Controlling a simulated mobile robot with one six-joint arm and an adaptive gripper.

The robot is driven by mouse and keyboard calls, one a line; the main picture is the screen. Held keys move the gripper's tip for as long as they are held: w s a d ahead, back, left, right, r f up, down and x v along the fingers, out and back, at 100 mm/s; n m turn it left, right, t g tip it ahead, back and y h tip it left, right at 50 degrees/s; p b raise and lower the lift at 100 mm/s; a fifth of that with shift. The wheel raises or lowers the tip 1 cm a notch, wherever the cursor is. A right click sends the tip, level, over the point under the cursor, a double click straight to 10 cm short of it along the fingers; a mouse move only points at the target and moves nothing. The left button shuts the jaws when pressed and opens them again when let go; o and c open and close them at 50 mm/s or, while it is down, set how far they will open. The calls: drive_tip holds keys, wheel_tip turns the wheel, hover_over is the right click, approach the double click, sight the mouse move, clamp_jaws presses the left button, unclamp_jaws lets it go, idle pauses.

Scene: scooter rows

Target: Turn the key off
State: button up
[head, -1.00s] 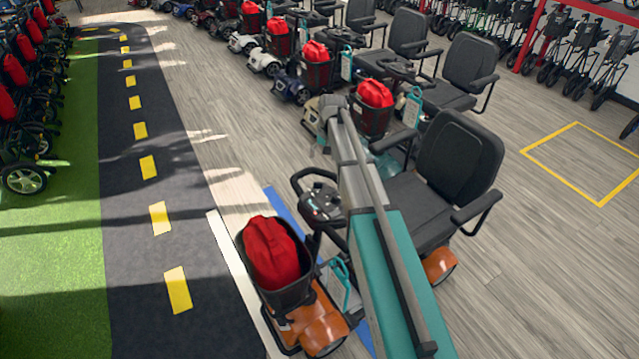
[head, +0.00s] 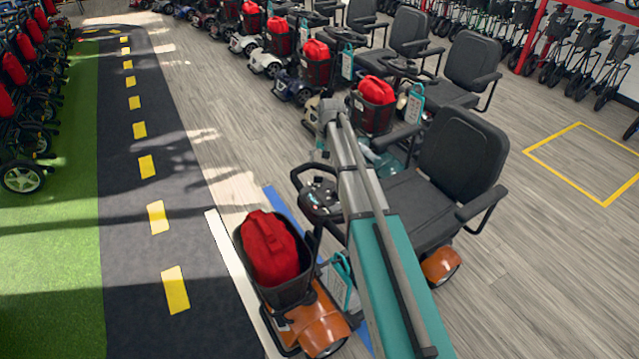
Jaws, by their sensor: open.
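The nearest scooter is orange, with a dark control console (head: 320,197) and a black loop handle on its steering column. The key is too small to make out on the console. My arm reaches in from the bottom right, across the scooter.
A black basket with a red bag (head: 268,250) is on the scooter's front. Its black seat (head: 455,165) stands right of my arm. More scooters stand in a row behind. Open wooden floor lies right, a dark lane (head: 150,230) left.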

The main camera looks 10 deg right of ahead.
sight(320, 177)
drive_tip(key=shift+w+a+f+b, duration=0.1)
drive_tip(key=shift+a+f+b, duration=0.1)
drive_tip(key=shift+f+b, duration=1.2)
drive_tip(key=shift+s+a+f+b, duration=0.1)
drive_tip(key=shift+a+f+b, duration=0.1)
drive_tip(key=shift+f+b, duration=1.15)
drive_tip(key=shift+w+a+f+b, duration=0.1)
drive_tip(key=shift+a+f+b, duration=0.1)
drive_tip(key=shift+f+b, duration=1.2)
drive_tip(key=shift+f, duration=0.15)
drive_tip(key=c, duration=1.1)
drive_tip(key=shift+c, duration=0.2)
drive_tip(key=shift+n, duration=0.4)
drive_tip(key=n, duration=1.1)
drive_tip(key=shift+d+y, duration=0.2)
drive_tip(key=shift+y, duration=0.2)
